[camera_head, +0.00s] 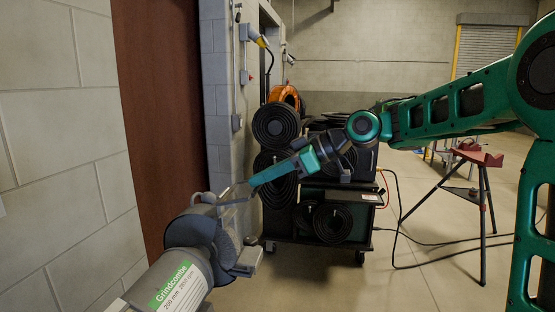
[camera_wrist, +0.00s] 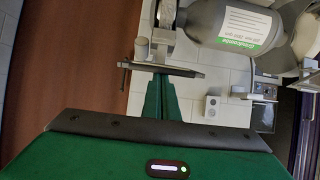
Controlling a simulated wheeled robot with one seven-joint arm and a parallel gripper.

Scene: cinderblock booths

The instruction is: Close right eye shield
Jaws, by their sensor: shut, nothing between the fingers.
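The grey bench grinder (camera_head: 185,265) with a green and white label stands at the lower left in the head view. Its body also shows at the top of the wrist view (camera_wrist: 235,25). A thin grey plate that looks like the right eye shield (camera_head: 236,194) sticks out at the top of the grinder's far wheel housing. In the wrist view a plate seen nearly edge-on (camera_wrist: 165,68), probably this shield, lies across my fingertips. My gripper (camera_head: 250,184) is shut and empty, its green fingers (camera_wrist: 160,95) touching or very near the plate. I cannot tell the shield's exact tilt.
A grey rest (camera_head: 248,262) juts from the grinder's lower side. A dark cart with coiled hoses (camera_head: 315,220) stands behind my gripper, and a red-topped stand (camera_head: 478,158) is at right. A block wall (camera_head: 60,150) borders the left. Floor at centre right is mostly free.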

